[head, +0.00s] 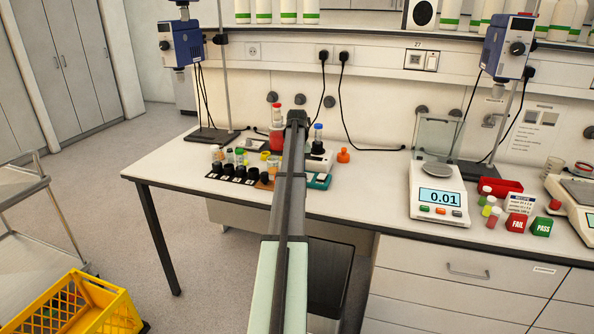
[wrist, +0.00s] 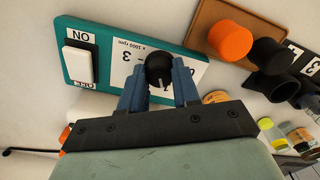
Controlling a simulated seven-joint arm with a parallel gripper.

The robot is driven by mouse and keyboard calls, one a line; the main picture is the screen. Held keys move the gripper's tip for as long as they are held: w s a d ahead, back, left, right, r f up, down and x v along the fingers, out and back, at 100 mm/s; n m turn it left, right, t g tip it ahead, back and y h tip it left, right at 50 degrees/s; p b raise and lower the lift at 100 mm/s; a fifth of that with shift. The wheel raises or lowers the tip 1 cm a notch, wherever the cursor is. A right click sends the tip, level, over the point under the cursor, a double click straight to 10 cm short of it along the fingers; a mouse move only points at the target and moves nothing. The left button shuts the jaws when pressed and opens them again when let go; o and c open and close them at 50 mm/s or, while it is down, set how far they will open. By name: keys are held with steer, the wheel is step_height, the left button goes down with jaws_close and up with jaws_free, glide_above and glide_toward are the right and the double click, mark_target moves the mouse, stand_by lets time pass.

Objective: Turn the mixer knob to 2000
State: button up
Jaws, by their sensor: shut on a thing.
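The mixer control box (wrist: 84,37) is teal, with a white rocker switch (wrist: 78,66) marked ON and OFF. Its round black knob (wrist: 159,68) sits on a white dial label (wrist: 120,50) reading "x 1000 rpm", with a 3 visible. My gripper (wrist: 159,84) has its blue fingers closed on either side of the knob. A short pale mark shows on the knob, but the numeral it points at is not readable. In the head view the teal box (head: 319,182) shows beside my arm, which hides the knob and my fingertips.
An orange cap (wrist: 230,41) on a brown board and black holders (wrist: 268,88) are close right of the box in the wrist view. In the head view, a balance reading 0.01 (head: 438,197) stands to the right, and vials (head: 228,157) stand left of my arm.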

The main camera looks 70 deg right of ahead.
steer(key=m, duration=0.5)
steer(key=shift+m, duration=0.3)
steer(key=m, duration=0.5)
steer(key=shift+m, duration=0.4)
steer(key=o, duration=1.1)
steer(key=shift+c, duration=0.2)
step_height(320, 180, up, 14)
steer(key=shift+f, duration=0.1)
